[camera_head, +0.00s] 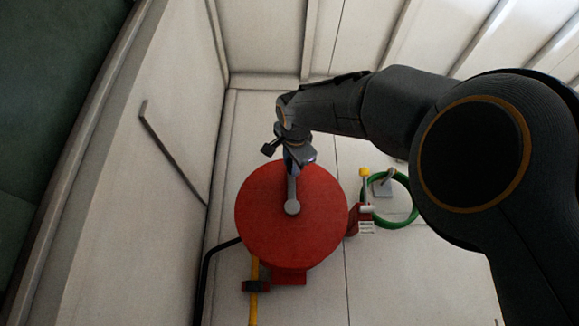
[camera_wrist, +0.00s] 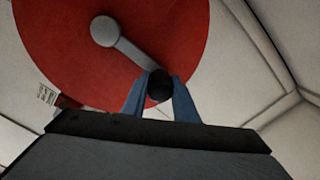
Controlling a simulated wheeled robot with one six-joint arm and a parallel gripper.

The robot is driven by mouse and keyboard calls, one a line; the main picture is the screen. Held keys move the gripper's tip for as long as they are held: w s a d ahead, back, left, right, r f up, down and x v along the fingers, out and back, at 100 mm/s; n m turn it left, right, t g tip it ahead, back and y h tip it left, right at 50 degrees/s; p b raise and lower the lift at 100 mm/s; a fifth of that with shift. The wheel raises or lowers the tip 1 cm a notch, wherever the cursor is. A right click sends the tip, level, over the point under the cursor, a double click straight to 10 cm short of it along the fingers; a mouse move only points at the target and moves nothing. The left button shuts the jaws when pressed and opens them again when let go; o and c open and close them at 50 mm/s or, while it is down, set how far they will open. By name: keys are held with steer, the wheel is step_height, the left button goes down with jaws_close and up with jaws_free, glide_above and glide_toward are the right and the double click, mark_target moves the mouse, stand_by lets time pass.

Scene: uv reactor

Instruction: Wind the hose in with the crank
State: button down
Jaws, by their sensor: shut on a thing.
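The red hose reel (camera_head: 265,228) is mounted on the pale wall in the middle of the head view. It fills the top of the wrist view (camera_wrist: 190,30). Its grey crank (camera_head: 292,192) runs from a round hub up to my gripper. In the wrist view the crank arm (camera_wrist: 128,48) runs from the hub down to a dark knob between my fingers. My gripper (camera_wrist: 159,92) is shut on this knob, with a blue finger on each side. A yellow hose (camera_head: 254,291) hangs below the reel. How much hose is on the reel is hidden by the red disc.
A green ring-shaped coil (camera_head: 412,203) hangs right of the reel, near a yellow-topped fitting (camera_head: 365,175) and a small white label (camera_head: 366,227). A black pipe (camera_head: 203,273) runs at lower left. A panel with a dark bar handle (camera_head: 172,153) stands left.

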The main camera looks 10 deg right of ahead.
steer(key=shift+d+f, duration=0.15)
steer(key=shift+f, duration=0.05)
steer(key=c, duration=1.4)
jaws_free()
steer(key=shift+d, duration=0.15)
steer(key=shift+r, duration=0.1)
steer(key=s+a+b, duration=0.1)
steer(key=s+b, duration=0.1)
steer(key=s, duration=0.5)
steer(key=shift+s, duration=0.4)
